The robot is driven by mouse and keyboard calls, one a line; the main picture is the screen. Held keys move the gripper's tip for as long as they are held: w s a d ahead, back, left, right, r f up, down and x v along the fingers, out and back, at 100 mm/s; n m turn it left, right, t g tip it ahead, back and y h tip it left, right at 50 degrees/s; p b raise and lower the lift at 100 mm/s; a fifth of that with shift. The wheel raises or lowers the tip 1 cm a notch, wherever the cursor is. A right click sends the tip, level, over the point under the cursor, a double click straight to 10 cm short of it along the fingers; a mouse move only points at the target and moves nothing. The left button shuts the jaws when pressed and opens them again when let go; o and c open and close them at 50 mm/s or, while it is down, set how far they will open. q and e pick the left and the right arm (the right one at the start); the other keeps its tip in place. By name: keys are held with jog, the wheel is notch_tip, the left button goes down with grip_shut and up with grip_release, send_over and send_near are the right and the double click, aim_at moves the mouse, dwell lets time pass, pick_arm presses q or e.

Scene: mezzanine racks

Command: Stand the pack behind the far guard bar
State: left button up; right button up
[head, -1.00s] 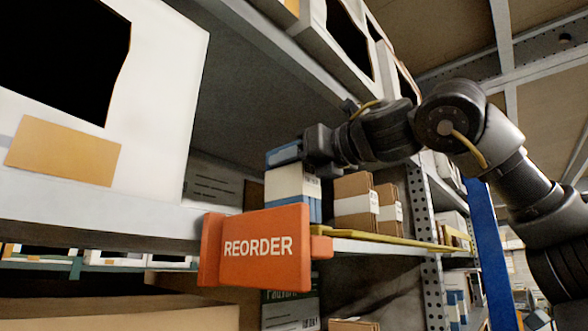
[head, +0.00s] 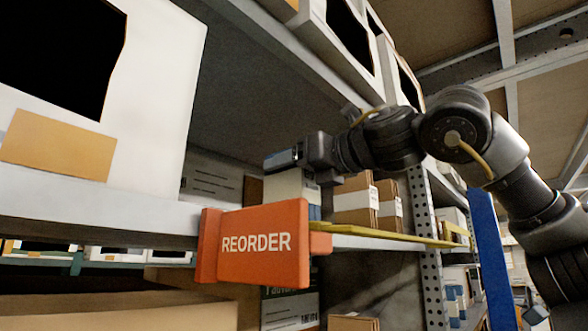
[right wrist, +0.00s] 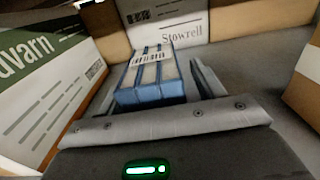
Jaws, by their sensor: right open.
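The pack, white with blue ends and a barcode label, stands between the open fingers of my right gripper in the right wrist view (right wrist: 150,78). In the head view its white side (head: 286,186) shows below the gripper, partly covered by the orange sign. My right gripper (head: 312,170) is at the top of the pack, open; I cannot tell whether its fingers touch it. A yellow guard bar (head: 390,234) runs along the shelf's front edge, right of the sign. I cannot tell whether it is the far one. My left gripper is out of view.
An orange REORDER sign (head: 256,243) sticks out in front of the shelf. Brown cartons (head: 352,200) stand right of the pack. In the right wrist view a green-and-white box (right wrist: 50,85) is on the left and a Stowrell box (right wrist: 165,22) behind. A blue upright (head: 490,260) stands at right.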

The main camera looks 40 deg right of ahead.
jog(key=s+b, duration=0.4)
jog(key=s, duration=0.8)
jog(key=shift+d+r, duration=0.15)
jog(key=shift+d, duration=0.3)
